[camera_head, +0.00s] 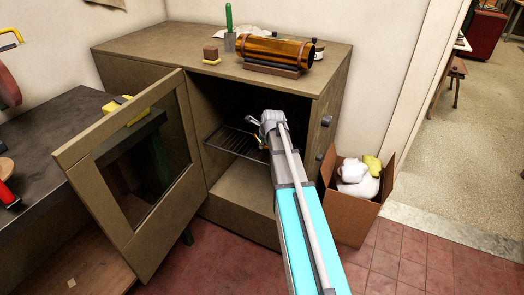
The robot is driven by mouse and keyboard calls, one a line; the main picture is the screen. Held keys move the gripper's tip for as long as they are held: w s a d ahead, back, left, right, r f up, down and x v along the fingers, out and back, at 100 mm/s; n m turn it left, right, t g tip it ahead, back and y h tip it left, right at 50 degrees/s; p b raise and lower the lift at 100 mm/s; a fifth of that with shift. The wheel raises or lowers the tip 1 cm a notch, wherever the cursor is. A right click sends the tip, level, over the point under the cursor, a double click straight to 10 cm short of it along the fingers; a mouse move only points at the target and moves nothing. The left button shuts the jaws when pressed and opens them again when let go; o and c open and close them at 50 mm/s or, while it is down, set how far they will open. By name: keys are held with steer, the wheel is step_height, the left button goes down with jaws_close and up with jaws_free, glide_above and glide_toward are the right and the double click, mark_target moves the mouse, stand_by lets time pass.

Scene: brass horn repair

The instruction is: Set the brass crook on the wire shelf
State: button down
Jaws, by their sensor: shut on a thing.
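The wire shelf (228,140) is a dark rack inside the open cabinet, about halfway up. My arm reaches in through the cabinet's open front, and my gripper (262,137) is over the right part of the shelf. The gripper is shut on the brass crook (259,142), of which only a small yellow bit shows beside my wrist. My arm hides the rest of the crook and most of the fingers. I cannot tell whether the crook touches the shelf.
The cabinet door (127,165) stands open to the left, with a glass pane. A brass tube (275,50), a brown block and a green-handled tool stand on the cabinet top. A cardboard box (346,211) with white rags stands at the right. A dark bench (55,125) is at the left.

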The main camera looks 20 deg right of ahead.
steer(key=shift+f+b, duration=0.65)
steer(key=shift+f, duration=0.3)
steer(key=shift+f, duration=0.1)
steer(key=c, duration=0.5)
jaws_free()
steer(key=shift+r, duration=0.2)
steer(key=p+v, duration=1)
steer(key=v, duration=0.2)
steer(key=shift+p, duration=0.4)
